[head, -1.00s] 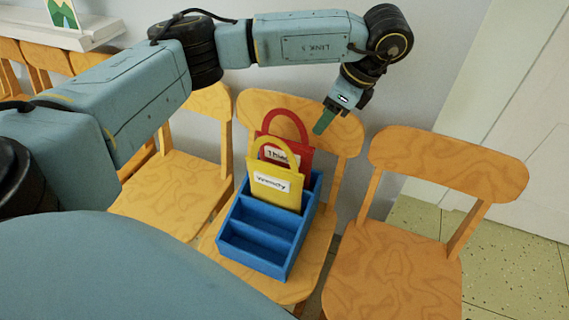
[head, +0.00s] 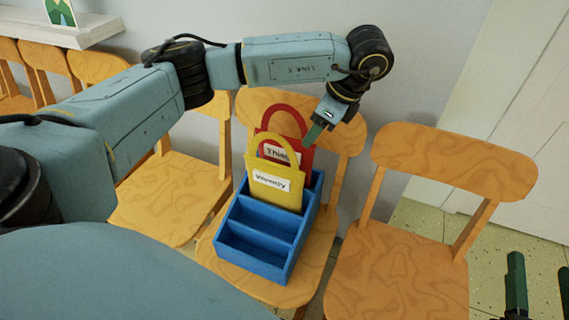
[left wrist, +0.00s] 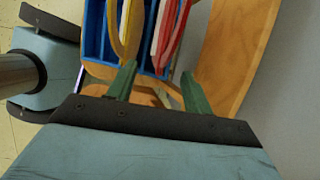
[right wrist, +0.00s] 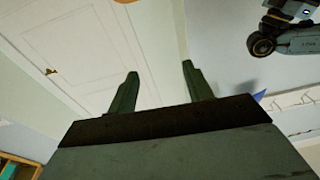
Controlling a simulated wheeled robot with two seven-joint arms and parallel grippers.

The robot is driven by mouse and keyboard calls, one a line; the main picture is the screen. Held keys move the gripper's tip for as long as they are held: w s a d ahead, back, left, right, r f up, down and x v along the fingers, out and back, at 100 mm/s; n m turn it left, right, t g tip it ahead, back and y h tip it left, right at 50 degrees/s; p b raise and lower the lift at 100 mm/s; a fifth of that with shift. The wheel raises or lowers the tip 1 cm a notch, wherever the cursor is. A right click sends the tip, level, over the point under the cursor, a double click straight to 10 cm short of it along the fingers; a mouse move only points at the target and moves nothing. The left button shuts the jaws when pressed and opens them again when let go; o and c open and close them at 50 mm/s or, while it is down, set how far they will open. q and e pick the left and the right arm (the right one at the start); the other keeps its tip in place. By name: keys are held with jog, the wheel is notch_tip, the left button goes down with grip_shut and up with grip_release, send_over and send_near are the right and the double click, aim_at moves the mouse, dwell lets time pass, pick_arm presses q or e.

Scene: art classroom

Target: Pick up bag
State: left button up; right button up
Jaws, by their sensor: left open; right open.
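A yellow bag (head: 272,190) with a loop handle and a white label stands in a blue divided box (head: 254,251) on a wooden chair. A red bag (head: 304,160) with a label stands behind it, partly hidden by it. My left gripper (head: 312,136) is just beside the red bag's right upper edge in the head view. In the left wrist view my left gripper (left wrist: 158,84) is open and empty, with the yellow bag (left wrist: 122,32) and red bag (left wrist: 173,32) ahead of its fingers. My right gripper (head: 540,285) is open and empty at the lower right; it also shows in the right wrist view (right wrist: 158,85).
The box's front compartments are empty. Another wooden chair (head: 400,257) stands to the right, and more chairs stand to the left. A wall is close behind the chairs. A white shelf (head: 75,34) is at upper left, and a door (head: 508,120) is at right.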

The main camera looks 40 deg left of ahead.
pick_arm(q)
jog(key=b+x, duration=0.2)
jog(key=x, duration=0.2)
jog(key=shift+w, duration=0.15)
jog(key=shift+a+f+b, duration=0.2)
jog(key=shift+f+b, duration=0.25)
jog(key=shift+f, duration=0.05)
pick_arm(e)
jog(key=s+r+t+y, duration=0.2)
jog(key=s+r+t, duration=0.1)
jog(key=r+t, duration=0.3)
jog(key=shift+r, duration=0.35)
pick_arm(q)
grip_shut()
